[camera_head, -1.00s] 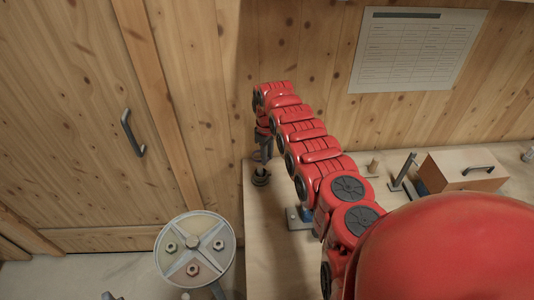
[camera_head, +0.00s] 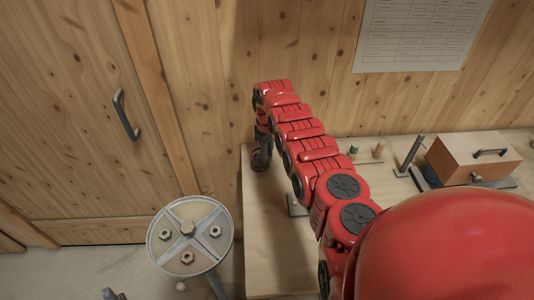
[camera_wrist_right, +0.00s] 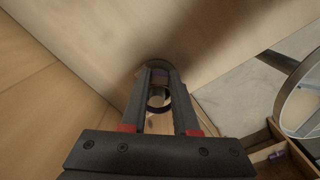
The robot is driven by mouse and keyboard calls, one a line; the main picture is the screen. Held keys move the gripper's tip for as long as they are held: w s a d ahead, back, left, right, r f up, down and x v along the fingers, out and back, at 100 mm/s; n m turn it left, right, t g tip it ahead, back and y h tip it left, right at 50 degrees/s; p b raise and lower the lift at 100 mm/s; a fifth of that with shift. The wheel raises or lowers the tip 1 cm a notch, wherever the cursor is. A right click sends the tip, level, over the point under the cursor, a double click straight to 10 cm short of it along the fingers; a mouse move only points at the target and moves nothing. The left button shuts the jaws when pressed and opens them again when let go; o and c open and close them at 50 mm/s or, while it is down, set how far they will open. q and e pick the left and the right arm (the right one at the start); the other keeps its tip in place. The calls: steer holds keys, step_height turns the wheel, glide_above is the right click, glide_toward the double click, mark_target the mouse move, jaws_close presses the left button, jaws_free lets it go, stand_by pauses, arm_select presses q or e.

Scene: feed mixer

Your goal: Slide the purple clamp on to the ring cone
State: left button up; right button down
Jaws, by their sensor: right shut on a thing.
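My right gripper (camera_head: 262,157) is at the far end of the red arm in the head view, over the bench's left end near the wall. In the right wrist view the right gripper (camera_wrist_right: 158,100) is shut on a dark ring-shaped thing with a faint purple tint, which seems to be the purple clamp (camera_wrist_right: 159,73). Its opening shows between the fingers; its outer side is partly hidden. I cannot make out the ring cone for certain in either view. My left gripper is not in view.
The wooden bench (camera_head: 262,255) runs along the plank wall. A wooden box (camera_head: 470,158) and an upright grey post (camera_head: 412,152) stand at its right. Two small pegs, one green (camera_head: 353,150), stand mid-bench. A round grey disc with nuts (camera_head: 190,232) stands left of the bench.

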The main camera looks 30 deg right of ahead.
steer(key=c, duration=0.6)
jaws_free()
steer(key=shift+r, duration=0.3)
steer(key=shift+r+b, duration=1.75)
steer(key=shift+r, duration=6.7)
steer(key=shift+r, duration=0.1)
